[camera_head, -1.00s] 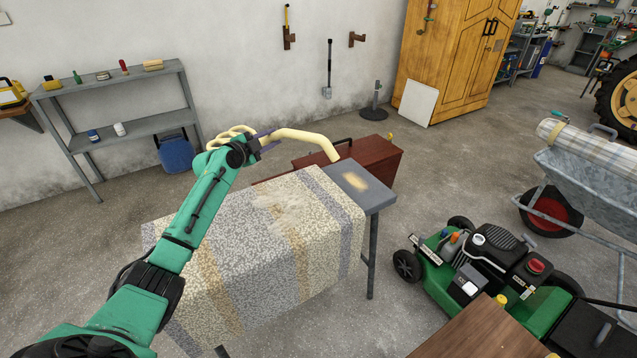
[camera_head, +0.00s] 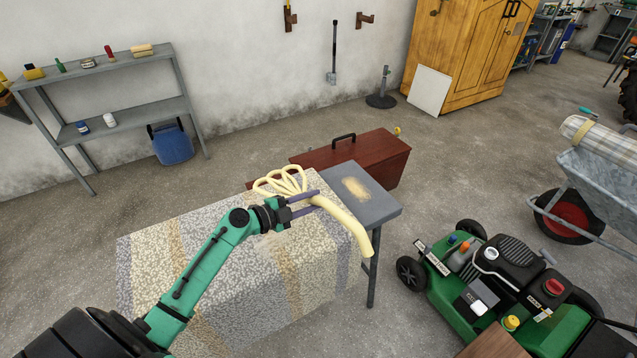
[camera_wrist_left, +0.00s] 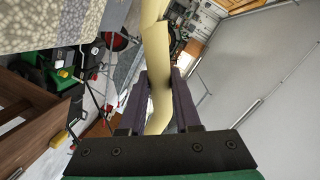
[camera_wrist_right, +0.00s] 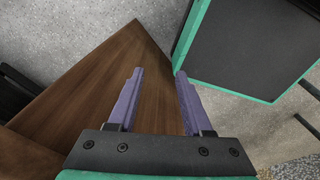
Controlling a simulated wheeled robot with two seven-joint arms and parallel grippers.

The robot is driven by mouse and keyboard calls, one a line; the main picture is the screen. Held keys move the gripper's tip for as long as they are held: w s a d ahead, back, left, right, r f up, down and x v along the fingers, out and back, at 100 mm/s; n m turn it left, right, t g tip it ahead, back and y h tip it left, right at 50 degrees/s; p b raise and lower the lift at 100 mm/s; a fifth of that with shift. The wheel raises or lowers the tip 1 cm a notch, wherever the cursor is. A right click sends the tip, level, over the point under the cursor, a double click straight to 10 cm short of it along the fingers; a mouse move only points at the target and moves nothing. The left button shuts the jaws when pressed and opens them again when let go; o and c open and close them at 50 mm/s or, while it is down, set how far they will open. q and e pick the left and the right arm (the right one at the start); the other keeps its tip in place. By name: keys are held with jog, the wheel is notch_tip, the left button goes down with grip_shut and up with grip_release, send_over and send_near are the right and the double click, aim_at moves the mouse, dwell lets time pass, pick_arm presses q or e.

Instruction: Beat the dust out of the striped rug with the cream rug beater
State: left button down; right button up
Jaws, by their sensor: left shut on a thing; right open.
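The striped rug (camera_head: 210,265) hangs draped over a grey table (camera_head: 388,205), with cream, grey and tan stripes. The cream rug beater (camera_head: 345,222) is in my left gripper (camera_head: 305,204), which is shut on its handle. Its looped head (camera_head: 280,180) shows at the rug's far edge, and its bent handle end reaches right over the rug's right edge. I cannot tell whether the head touches the rug. The left wrist view shows the handle (camera_wrist_left: 158,75) between the fingers. My right gripper (camera_wrist_right: 158,100) is open and empty above a brown wooden surface (camera_wrist_right: 95,100).
A pale dusty patch (camera_head: 356,188) lies on the table's bare end. A dark red chest (camera_head: 370,150) stands behind it. A green lawn mower (camera_head: 480,280) stands at the right, with a wheelbarrow (camera_head: 600,175) beyond. A grey shelf (camera_head: 130,118) is at the left wall.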

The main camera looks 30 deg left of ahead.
pick_arm(q)
jog(key=shift+w+r, duration=0.15)
jog(key=shift+s+d+r, duration=0.1)
jog(key=shift+s+r, duration=0.3)
jog(key=shift+s, duration=0.1)
notch_tip(320, 180, down, 5)
jog(key=b, duration=0.8)
